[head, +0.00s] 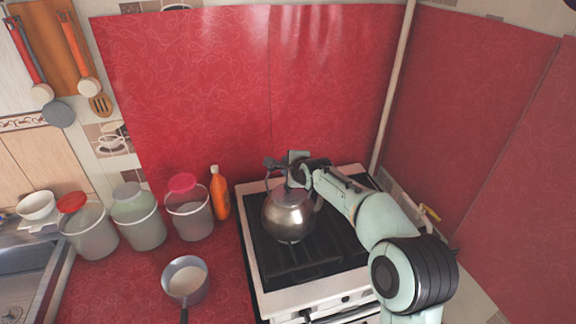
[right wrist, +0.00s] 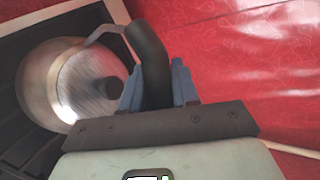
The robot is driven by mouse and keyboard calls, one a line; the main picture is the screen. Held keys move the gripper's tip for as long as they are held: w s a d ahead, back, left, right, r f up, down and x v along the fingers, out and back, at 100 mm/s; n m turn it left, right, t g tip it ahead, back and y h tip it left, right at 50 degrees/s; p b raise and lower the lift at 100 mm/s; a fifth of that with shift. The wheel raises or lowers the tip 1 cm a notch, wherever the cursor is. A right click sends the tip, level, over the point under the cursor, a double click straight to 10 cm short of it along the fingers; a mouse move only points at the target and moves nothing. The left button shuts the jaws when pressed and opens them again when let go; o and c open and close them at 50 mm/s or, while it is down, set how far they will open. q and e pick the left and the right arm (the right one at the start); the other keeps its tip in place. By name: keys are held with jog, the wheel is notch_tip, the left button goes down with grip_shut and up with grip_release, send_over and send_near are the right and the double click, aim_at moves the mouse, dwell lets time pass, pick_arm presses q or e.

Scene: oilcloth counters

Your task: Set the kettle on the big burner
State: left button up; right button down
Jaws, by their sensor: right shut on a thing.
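The metal kettle (head: 289,215) is over the black top of the stove (head: 300,296), toward its left and middle. It looks upright; I cannot tell whether its base rests on the grate or hangs just above it. My right gripper (head: 297,170) is shut on the kettle's dark handle. In the right wrist view the fingers (right wrist: 158,88) clasp the handle, and the kettle's round body and lid (right wrist: 85,85) show at the left. The burners are mostly hidden under the kettle and my arm, so I cannot tell which is beneath it. My left gripper is not in view.
A saucepan (head: 186,280) stands on the red counter left of the stove. A red-covered wall (head: 200,90) is close behind the stove. A sink (head: 22,270) is at far left.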

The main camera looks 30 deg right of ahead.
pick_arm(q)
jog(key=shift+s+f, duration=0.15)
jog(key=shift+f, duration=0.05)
pick_arm(e)
jog(key=c, duration=0.8)
grip_release()
jog(key=shift+o, duration=0.2)
jog(key=shift+f, duration=0.4)
pick_arm(q)
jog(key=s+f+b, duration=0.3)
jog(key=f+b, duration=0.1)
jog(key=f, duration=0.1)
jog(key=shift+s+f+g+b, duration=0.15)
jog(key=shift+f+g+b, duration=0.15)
jog(key=shift+b, duration=0.1)
pick_arm(e)
jog(key=v, duration=1.3)
jog(key=shift+s+r, duration=0.2)
jog(key=shift+s, duration=0.05)
jog(key=shift+a, duration=0.1)
